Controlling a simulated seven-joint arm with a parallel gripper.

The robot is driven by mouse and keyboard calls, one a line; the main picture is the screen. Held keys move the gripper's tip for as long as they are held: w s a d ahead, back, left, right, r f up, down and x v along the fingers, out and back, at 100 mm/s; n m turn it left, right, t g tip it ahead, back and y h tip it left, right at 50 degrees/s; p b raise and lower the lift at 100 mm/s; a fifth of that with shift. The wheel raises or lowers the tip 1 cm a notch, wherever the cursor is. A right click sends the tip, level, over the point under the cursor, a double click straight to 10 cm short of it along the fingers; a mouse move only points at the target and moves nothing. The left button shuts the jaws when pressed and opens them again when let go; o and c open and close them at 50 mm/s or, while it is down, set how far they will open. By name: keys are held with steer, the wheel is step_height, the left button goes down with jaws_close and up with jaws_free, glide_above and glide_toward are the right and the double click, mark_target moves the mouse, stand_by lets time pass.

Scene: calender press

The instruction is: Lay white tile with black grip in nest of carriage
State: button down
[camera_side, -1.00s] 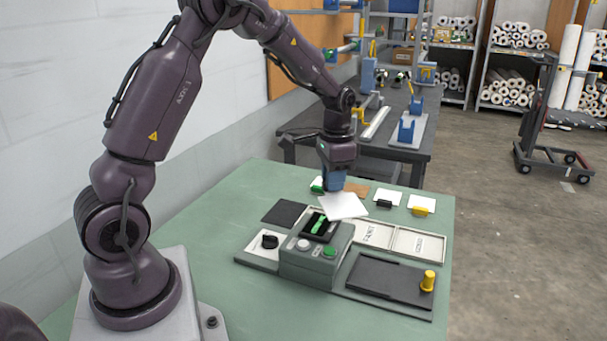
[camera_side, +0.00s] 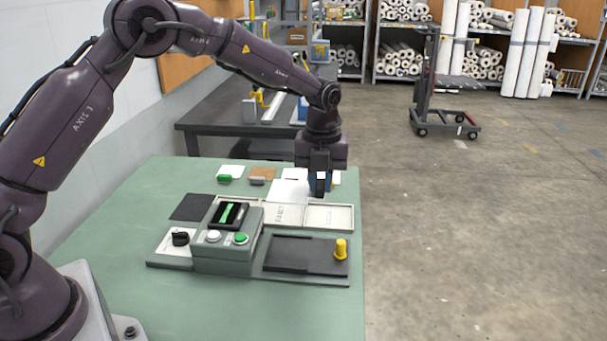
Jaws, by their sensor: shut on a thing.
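A white tile (camera_side: 287,191) shows just left of my gripper (camera_side: 320,190), over the back edge of the pale trays. The tile's height above the trays is unclear. A dark flat slide with a yellow knob (camera_side: 341,248), which appears to be the carriage (camera_side: 292,255), lies at the front right of the grey press unit (camera_side: 228,252). My gripper is behind and above it. I cannot make out the nest clearly.
Behind stand a white tile with a green grip (camera_side: 231,170), a brown tile (camera_side: 262,172), and white tiles partly hidden by my gripper. Two shallow labelled trays (camera_side: 330,216) lie right of the press. A black pad (camera_side: 192,207) and a black knob (camera_side: 180,238) are left.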

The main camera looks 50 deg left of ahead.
glide_above(318, 254)
step_height(318, 254, down, 13)
steer(key=shift+f, duration=0.1)
stand_by(0.4)
steer(key=shift+s+f, duration=0.1)
stand_by(1.2)
steer(key=shift+f, duration=0.6)
steer(key=shift+f, duration=0.65)
stand_by(1.0)
steer(key=shift+c, duration=2.3)
jaws_free()
steer(key=shift+d, duration=0.1)
